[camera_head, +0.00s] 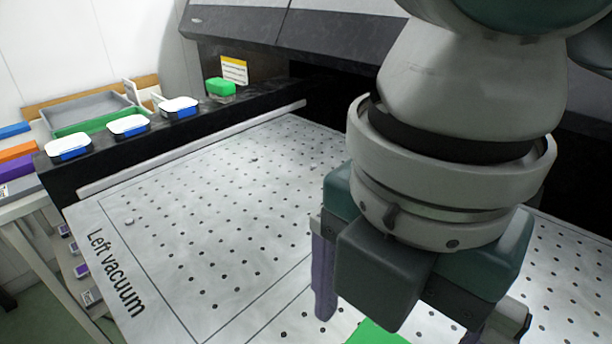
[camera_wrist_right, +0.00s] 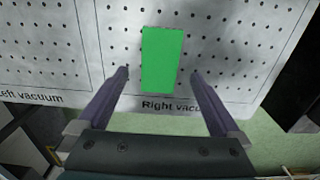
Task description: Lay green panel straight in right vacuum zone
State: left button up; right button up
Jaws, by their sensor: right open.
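The green panel (camera_wrist_right: 162,60) lies flat on the perforated white plate, inside the right vacuum zone (camera_wrist_right: 215,50), just above the "Right vacuum" lettering. In the right wrist view its long sides run nearly parallel to the zone's side line, with a slight tilt. In the head view only a corner of the panel (camera_head: 375,333) shows below my right gripper (camera_head: 415,330). The right gripper (camera_wrist_right: 165,100) is open, with one finger on each side of the panel and visible gaps between. Whether the fingers touch the plate cannot be told. My left gripper is not in view.
The left vacuum zone (camera_head: 215,240) is empty apart from a small bit near its left edge. A black ledge (camera_head: 110,160) along the back left carries several white-and-blue boxes (camera_head: 128,126) and a green-capped bottle (camera_head: 220,89). A dark printer body (camera_head: 300,35) stands behind the plate.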

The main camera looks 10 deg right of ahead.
notch_tip(320, 180, up, 6)
jog(key=p, duration=0.1)
jog(key=s+a+f+m+t+y, duration=0.25)
jog(key=a+m+y, duration=0.3)
jog(key=m, duration=0.35)
jog(key=d+f+m, duration=0.1)
jog(key=d+m, duration=0.1)
jog(key=m, duration=0.1)
jog(key=d+f+m+t+h, duration=0.1)
jog(key=d+f+m, duration=0.1)
jog(key=d+m, duration=0.1)
jog(key=s+d+f+m+h, duration=0.1)
jog(key=d+f+m, duration=0.1)
jog(key=m, duration=0.1)
jog(key=shift+d+f+m, duration=0.1)
jog(key=shift+d+m, duration=0.15)
jog(key=shift+m, duration=0.15)
jog(key=s+d+f+m+h, duration=0.1)
jog(key=d, duration=0.2)
jog(key=s+d+f+m+h, duration=0.1)
jog(key=s+d+m, duration=0.1)
jog(key=s+d+m+h, duration=0.1)
jog(key=d, duration=0.2)
jog(key=shift+s+d+f+m, duration=0.3)
jog(key=shift+f+m, duration=0.1)
